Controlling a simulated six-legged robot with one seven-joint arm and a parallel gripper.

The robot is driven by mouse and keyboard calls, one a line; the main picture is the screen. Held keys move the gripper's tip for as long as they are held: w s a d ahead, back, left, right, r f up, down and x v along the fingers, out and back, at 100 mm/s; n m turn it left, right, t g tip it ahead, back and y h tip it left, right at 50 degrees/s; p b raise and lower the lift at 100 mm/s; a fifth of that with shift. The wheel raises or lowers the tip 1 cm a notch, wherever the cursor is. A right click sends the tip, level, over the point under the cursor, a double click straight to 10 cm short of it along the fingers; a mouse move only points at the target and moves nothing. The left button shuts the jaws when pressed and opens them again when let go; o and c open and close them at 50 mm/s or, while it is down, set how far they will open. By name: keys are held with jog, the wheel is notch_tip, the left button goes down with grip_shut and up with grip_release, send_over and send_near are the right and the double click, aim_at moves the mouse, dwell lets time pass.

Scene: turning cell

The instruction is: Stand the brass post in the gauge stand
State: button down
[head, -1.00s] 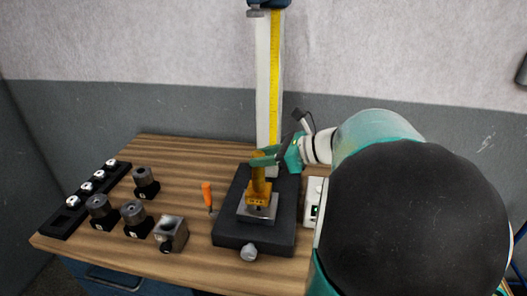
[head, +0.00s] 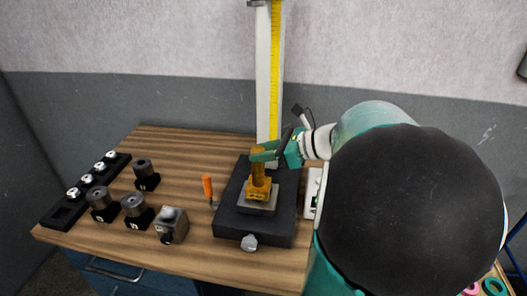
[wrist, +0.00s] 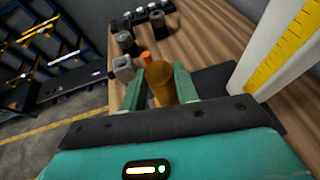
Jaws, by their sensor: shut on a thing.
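My gripper (head: 265,154) is shut on the brass post (head: 258,172), gripping it near its top. In the wrist view the post (wrist: 161,85) stands between the two green fingers (wrist: 160,92). The post is upright, with a wider block-like lower part over the grey plate on the dark base of the gauge stand (head: 228,219). The stand's tall column with a yellow scale (head: 275,75) rises behind the post. I cannot tell whether the post's foot is seated, as its underside is hidden.
An orange-handled tool (head: 207,187) stands just left of the base. Several dark cylindrical parts (head: 134,206), a grey block (head: 171,224) and a black rack (head: 75,203) occupy the table's left. A white box (head: 313,192) is close on the right.

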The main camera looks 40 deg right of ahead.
jog(key=shift+f, duration=1.45)
dwell(1.0)
jog(key=c, duration=1.1)
grip_release()
jog(key=shift+c, duration=0.2)
jog(key=shift+o, duration=0.9)
jog(key=shift+s+f, duration=0.1)
jog(key=shift+f, duration=0.05)
jog(key=v, duration=1.3)
jog(key=shift+s+d, duration=0.2)
jog(key=shift+s, duration=0.1)
